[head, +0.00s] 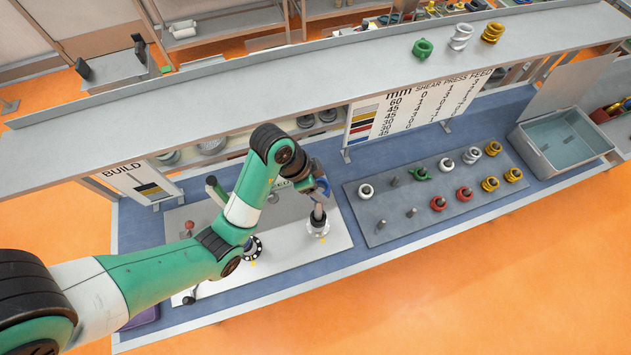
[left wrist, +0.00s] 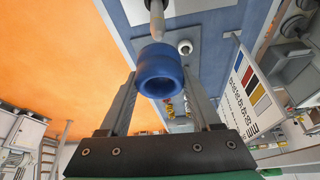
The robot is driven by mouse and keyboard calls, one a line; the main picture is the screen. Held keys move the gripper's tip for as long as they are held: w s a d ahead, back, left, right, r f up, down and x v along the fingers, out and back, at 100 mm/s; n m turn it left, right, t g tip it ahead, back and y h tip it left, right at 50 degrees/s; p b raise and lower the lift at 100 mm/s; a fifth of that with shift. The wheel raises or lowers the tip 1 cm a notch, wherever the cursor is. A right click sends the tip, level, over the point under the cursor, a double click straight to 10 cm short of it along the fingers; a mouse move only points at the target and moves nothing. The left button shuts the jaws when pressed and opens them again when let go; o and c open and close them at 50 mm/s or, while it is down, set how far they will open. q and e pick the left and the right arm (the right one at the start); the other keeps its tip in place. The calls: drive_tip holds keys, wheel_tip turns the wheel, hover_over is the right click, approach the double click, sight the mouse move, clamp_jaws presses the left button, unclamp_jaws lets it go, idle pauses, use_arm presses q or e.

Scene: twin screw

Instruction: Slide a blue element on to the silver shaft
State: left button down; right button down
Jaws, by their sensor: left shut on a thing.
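My left gripper (head: 318,190) is at the end of the green arm, above the white build plate. It is shut on a blue element (left wrist: 161,72), a thick ring, which also shows in part in the head view (head: 323,187). The silver shaft (head: 317,215) stands upright on a round flange just below the ring. In the left wrist view the shaft's tapered tip (left wrist: 155,26) lies close to the ring's far rim. I cannot tell whether they touch. A second flange (head: 254,247) is partly hidden by my arm. My right gripper is not in view.
A grey plate (head: 385,232) with pegs holding white, green, red and yellow elements lies to the right. A grey bin (head: 556,130) stands at the far right. A shelf (head: 300,75) runs above the bench behind. Sign boards stand under the shelf.

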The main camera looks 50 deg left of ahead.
use_arm(q)
drive_tip(key=b, duration=0.7)
hover_over(318, 210)
drive_tip(key=w, duration=0.1)
drive_tip(key=shift+a+f, duration=0.25)
drive_tip(key=shift+f, duration=1.55)
drive_tip(key=shift+a+f, duration=0.2)
drive_tip(key=shift+f, duration=1.55)
drive_tip(key=shift+f+b, duration=5.15)
unclamp_jaws()
drive_tip(key=shift+r, duration=0.1)
drive_tip(key=p+v, duration=1.1)
drive_tip(key=p, duration=0.1)
drive_tip(key=shift+s+r, duration=0.2)
drive_tip(key=shift+r, duration=0.1)
drive_tip(key=shift+w, duration=0.1)
